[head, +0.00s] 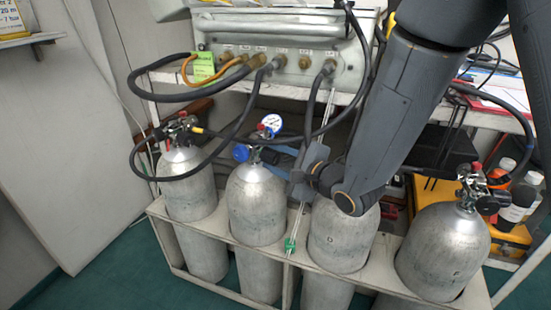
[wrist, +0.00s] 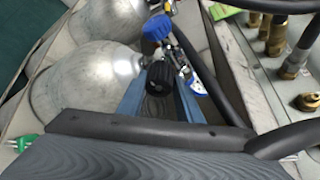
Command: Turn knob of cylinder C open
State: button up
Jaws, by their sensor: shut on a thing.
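My gripper (head: 279,155) reaches in from the right at the valve of the second cylinder from the left (head: 255,207). Its blue fingers show in the wrist view (wrist: 160,97), closed around a black ribbed knob (wrist: 160,75) on that valve. A blue round knob (head: 241,153) sits on the valve's other side; it also shows in the wrist view (wrist: 157,28). A white gauge (head: 271,123) stands above the valve. The letters on the cylinders are too small to read surely. The knob's turned position cannot be told.
Other cylinders stand in the white rack (head: 285,256): one at left (head: 188,190), one below my wrist (head: 342,237), one at right (head: 443,252). Black hoses (head: 240,125) loop from the air panel (head: 285,60) close to my gripper. Bottles (head: 518,200) stand at far right.

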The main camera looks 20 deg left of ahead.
jog(key=n+t, duration=0.1)
jog(key=n, duration=0.2)
jog(key=shift+f+y+b, duration=0.15)
jog(key=shift+y+b, duration=0.15)
jog(key=shift+b, duration=0.05)
jog(key=n+b, duration=0.1)
jog(key=n, duration=0.1)
jog(key=n+t+b, duration=0.1)
jog(key=n, duration=0.1)
jog(key=shift+f+t+y, duration=0.1)
jog(key=shift+t+y, duration=0.2)
jog(key=shift+y, duration=0.1)
jog(key=n+y+b, duration=0.1)
jog(key=n+b, duration=0.1)
jog(key=n, duration=0.2)
jog(key=shift+n+t, duration=0.3)
jog(key=shift+s+n+y+b, duration=0.1)
jog(key=shift+n+y+b, duration=0.75)
jog(key=shift+n, duration=1.15)
jog(key=o, duration=1)
jog(key=shift+o, duration=0.2)
